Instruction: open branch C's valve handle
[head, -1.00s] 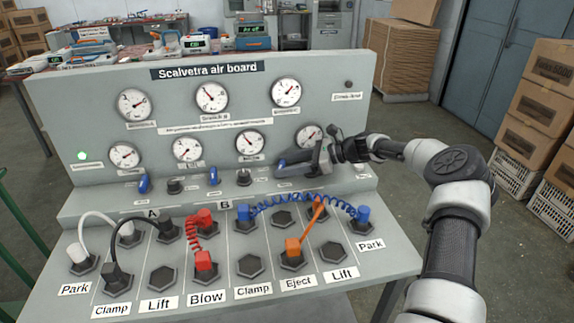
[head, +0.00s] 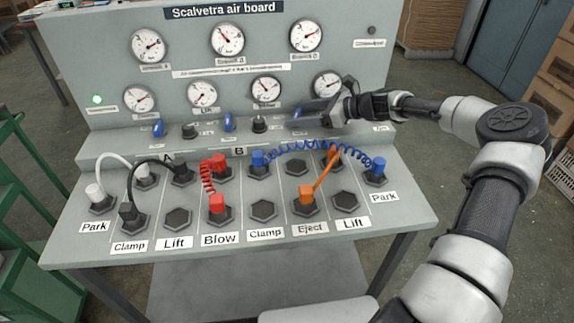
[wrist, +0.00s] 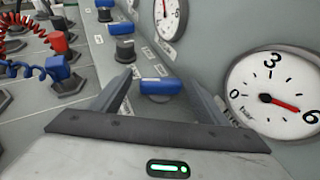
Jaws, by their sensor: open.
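Branch C's valve handle is the blue lever (wrist: 160,86) on the board's ledge under the lower right gauge. In the wrist view it lies across the space between my fingertips. My gripper (wrist: 148,80) is open, with one finger on each side of the handle; I cannot tell whether either touches it.
A black knob (head: 260,125) stands just left of my gripper, and another black knob (head: 189,131) is farther left. Gauges cover the board behind. Coloured hoses, including a blue coiled one (head: 310,147), join sockets on the sloped panel below. A green frame (head: 35,215) stands at left.

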